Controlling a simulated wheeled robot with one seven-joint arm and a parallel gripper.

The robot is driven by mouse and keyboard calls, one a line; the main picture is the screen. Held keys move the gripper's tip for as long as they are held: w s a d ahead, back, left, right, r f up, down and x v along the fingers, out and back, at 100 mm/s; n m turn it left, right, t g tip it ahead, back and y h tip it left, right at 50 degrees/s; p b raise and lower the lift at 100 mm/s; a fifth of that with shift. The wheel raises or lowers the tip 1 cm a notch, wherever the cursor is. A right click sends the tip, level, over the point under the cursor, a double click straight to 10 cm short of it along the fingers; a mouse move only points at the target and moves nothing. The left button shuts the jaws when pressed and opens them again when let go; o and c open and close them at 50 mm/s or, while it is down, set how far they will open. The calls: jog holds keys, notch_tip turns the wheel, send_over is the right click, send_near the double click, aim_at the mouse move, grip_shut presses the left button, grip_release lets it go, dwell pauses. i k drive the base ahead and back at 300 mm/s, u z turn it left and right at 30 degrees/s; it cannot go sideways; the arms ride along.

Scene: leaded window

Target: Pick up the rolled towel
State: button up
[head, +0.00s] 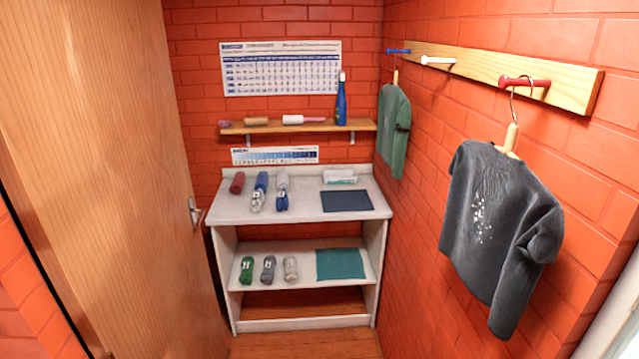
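Several roll-shaped items could be the rolled towel; I cannot tell which is meant. On the top of the white shelf unit (310,213) lie a dark red roll (237,183), a blue roll (262,181) and a pale roll (282,179). In front of them are a silvery item (257,202) and a dark blue item (281,202), too small to make out. On the lower shelf lie a green roll (247,270), a grey roll (268,269) and a pale beige roll (290,269), side by side with bands. My gripper is not in view.
A navy mat (347,201) and a white folded stack (340,176) share the top; a teal mat (341,264) lies below. A wooden door (110,180) stands at left. A dark grey shirt (495,230) hangs at right. A blue bottle (341,104) stands on the wall shelf.

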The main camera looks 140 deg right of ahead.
aim_at(237, 186)
jog(key=z, duration=4.05)
jog(key=i, duration=0.95)
jog(key=z, duration=0.3)
